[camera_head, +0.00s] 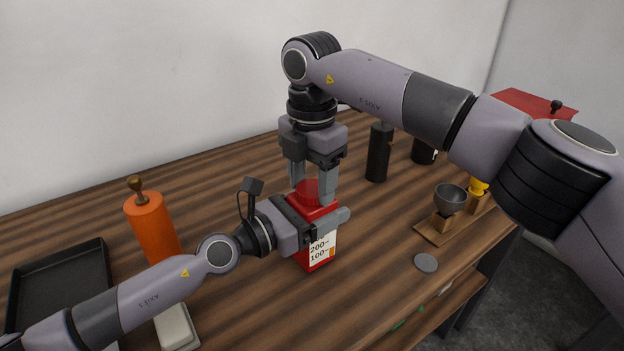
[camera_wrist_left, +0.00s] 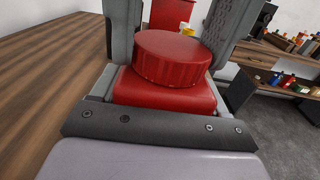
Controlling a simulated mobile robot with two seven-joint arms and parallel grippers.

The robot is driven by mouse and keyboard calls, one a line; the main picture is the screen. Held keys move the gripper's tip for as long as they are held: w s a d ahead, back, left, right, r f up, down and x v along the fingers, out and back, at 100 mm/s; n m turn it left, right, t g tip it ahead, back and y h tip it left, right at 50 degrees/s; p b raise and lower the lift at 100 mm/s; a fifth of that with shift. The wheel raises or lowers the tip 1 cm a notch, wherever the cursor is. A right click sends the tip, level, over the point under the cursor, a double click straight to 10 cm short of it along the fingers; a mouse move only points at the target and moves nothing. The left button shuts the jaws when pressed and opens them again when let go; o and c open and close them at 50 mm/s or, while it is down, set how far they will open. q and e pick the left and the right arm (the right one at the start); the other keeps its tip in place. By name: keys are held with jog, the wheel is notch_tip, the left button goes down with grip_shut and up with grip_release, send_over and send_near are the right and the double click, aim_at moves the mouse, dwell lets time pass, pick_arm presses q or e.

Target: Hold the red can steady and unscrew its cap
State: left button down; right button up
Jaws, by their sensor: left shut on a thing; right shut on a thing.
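The red can (camera_head: 318,256) stands upright on the wooden table, with a white label marked with numbers on its front. My left gripper (camera_head: 320,218) is shut around the upper body of the can from the left. The ribbed red cap (camera_head: 308,189) sits on top of the can. My right gripper (camera_head: 312,186) points straight down from above and is shut on the cap, one finger on each side. In the left wrist view the round cap (camera_wrist_left: 172,58) shows above the can's red shoulder (camera_wrist_left: 165,92), between two grey fingers.
An orange canister (camera_head: 150,222), a black tray (camera_head: 62,290) and a pale block (camera_head: 176,328) are at the left. Black cylinders (camera_head: 378,153) stand behind the can. A grey bowl (camera_head: 450,199) on a wooden stand and a grey disc (camera_head: 426,263) are at the right, near the table's edge.

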jog(key=n, duration=0.6)
jog(key=shift+n, duration=0.3)
jog(key=n, duration=1.2)
jog(key=shift+n, duration=0.4)
jog(key=n, duration=0.4)
jog(key=shift+n, duration=0.4)
jog(key=n, duration=0.3)
jog(key=shift+r, duration=0.1)
jog(key=n, duration=1.5)
